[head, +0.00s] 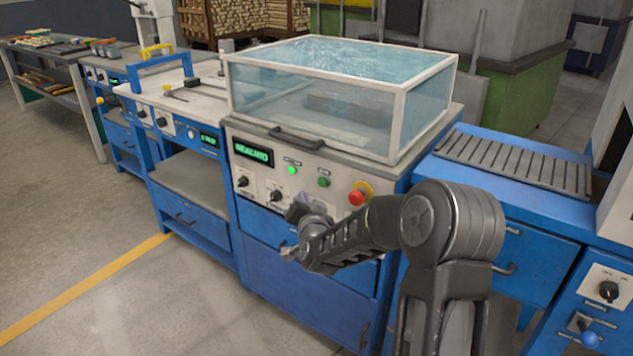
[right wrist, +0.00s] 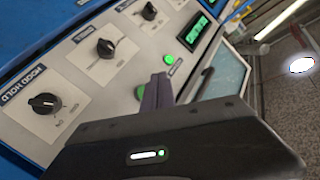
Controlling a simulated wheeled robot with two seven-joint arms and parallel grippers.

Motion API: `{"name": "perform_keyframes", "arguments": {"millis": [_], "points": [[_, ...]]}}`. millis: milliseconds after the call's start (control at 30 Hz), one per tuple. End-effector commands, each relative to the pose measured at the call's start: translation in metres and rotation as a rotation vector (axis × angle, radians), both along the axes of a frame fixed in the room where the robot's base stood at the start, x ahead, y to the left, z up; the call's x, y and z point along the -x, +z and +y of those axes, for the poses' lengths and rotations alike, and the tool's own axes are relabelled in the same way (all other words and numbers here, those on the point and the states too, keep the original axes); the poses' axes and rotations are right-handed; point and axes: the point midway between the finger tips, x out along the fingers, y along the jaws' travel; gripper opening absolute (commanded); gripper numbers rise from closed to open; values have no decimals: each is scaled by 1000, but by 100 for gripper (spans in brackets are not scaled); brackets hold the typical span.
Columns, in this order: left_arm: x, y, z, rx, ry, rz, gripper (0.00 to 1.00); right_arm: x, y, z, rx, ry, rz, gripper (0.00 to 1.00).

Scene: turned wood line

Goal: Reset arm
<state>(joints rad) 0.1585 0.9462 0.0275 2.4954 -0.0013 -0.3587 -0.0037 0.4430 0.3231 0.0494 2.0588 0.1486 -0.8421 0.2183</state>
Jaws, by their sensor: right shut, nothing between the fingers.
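My right arm reaches in from the lower right of the head view. Its gripper (head: 303,208) is shut and empty, in front of the control panel (head: 252,192) of a blue machine with a clear cover. In the right wrist view the closed fingers (right wrist: 155,93) point toward the panel, close to a green button (right wrist: 168,60). I cannot tell whether they touch the panel. In the head view one green button (head: 292,170) is lit, beside a second green button (head: 323,182) and a red stop button (head: 356,198). My left gripper is out of view.
The clear cover (head: 425,98) is down over the machine top, with a dark handle (head: 297,137) in front. A slatted conveyor (head: 515,163) stands to the right. More blue benches (head: 190,190) stand to the left. The floor (head: 80,240) at left is open.

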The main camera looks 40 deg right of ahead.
Motion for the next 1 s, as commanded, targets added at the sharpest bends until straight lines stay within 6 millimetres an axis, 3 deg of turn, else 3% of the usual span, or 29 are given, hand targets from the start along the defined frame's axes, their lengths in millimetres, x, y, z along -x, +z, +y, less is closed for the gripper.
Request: {"name": "perform_keyframes", "arguments": {"millis": [333, 467, 567, 767, 867, 1000], "points": [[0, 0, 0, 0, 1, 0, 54, 0, -3, 1, 7, 8, 16, 0], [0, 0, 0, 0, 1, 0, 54, 3, -27, 16, 7, 59, 102, 0], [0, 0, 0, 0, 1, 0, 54, 11, -65, 39, -7, 122, 206, 0], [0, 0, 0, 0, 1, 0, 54, 48, -175, 127, -69, 327, 478, 0], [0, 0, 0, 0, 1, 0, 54, 82, -229, 182, -106, 454, 625, 0], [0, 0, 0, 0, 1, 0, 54, 146, -292, 256, -156, 634, 822, 0]]}}
